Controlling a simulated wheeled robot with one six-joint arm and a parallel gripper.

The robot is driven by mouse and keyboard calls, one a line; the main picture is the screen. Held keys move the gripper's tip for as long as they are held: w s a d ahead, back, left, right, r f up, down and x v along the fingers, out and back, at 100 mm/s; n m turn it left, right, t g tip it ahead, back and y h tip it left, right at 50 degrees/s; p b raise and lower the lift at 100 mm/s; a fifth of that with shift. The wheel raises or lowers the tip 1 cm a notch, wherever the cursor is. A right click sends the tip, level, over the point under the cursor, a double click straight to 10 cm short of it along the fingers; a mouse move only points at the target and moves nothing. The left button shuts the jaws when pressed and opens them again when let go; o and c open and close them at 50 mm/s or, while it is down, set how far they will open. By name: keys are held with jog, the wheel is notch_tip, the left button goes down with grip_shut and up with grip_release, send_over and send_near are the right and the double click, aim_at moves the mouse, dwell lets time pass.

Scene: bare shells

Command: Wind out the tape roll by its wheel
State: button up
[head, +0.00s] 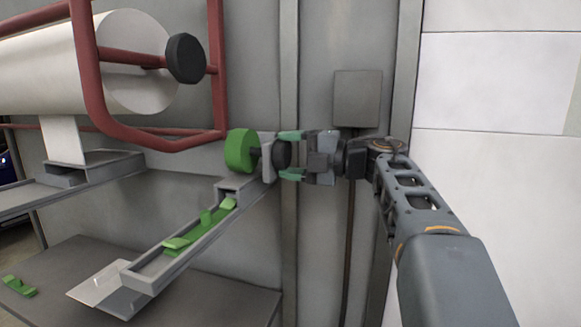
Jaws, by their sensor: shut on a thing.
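The green tape roll (240,151) sits on a grey bracket in the middle of the head view, at the upper end of a sloping grey channel. Its dark wheel (282,154) is on the right side of the bracket. My gripper (291,155) reaches in from the right with its green-tipped fingers shut on the wheel. The fingers hide part of the wheel's right side. Green tape (200,226) lies in the channel (160,264) below the roll, with raised bits along it.
A large white roll (90,62) in a red tube frame (88,90) with a black knob (186,58) stands at upper left. A grey table (225,295) is below, with a loose green piece (18,286) at its left. A grey wall box (358,98) is behind my gripper.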

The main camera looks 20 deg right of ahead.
jog(key=shift+f+n+b, duration=0.15)
jog(key=shift+n+b, duration=0.95)
jog(key=shift+n, duration=0.9)
jog(key=o, duration=0.9)
jog(key=b+v, duration=0.1)
jog(key=v, duration=1.3)
